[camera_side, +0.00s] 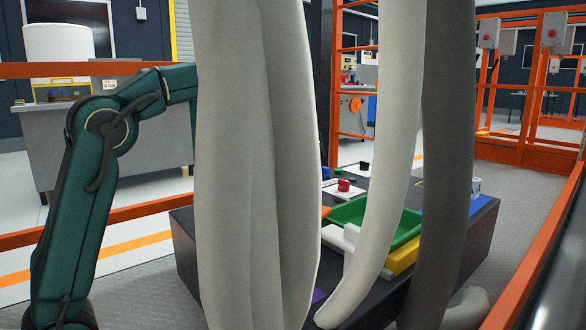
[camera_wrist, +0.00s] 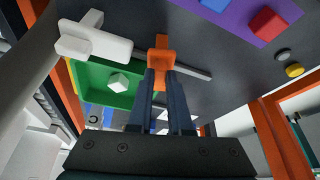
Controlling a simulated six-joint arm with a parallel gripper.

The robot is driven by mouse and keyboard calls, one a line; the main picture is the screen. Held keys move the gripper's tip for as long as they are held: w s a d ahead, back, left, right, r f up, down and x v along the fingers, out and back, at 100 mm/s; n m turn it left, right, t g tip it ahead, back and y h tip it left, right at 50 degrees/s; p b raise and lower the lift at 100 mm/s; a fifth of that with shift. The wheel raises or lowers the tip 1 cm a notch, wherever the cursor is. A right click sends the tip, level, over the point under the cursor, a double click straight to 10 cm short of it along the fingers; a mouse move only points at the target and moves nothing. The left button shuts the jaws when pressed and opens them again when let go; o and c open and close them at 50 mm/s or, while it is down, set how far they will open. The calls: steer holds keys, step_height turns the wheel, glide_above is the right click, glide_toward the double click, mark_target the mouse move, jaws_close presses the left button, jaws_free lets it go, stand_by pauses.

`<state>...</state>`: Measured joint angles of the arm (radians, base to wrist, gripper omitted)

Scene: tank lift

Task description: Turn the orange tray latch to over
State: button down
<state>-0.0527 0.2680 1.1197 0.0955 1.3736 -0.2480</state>
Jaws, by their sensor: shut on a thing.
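The orange latch (camera_wrist: 162,52) shows in the wrist view, at the right corner of the green tray (camera_wrist: 82,88). My gripper (camera_wrist: 163,75) comes up from below in that view, with its two dark fingers on either side of the latch's lower part, shut on it. The fingers partly cover the latch, so its exact angle is hard to tell.
A grey bar (camera_wrist: 195,72) lies right of the latch. A purple mat (camera_wrist: 238,22) holds a red cube (camera_wrist: 266,24). Pale curved shapes (camera_side: 255,160) block much of the side view. A yellow block (camera_side: 402,257) borders the tray.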

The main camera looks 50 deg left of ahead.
steer(key=m+h, duration=0.1)
steer(key=m, duration=0.2)
steer(key=shift+a+m, duration=0.1)
steer(key=shift+m, duration=0.2)
steer(key=c, duration=0.8)
jaws_free()
steer(key=shift+c, duration=0.2)
steer(key=v, duration=0.5)
steer(key=shift+s, duration=0.1)
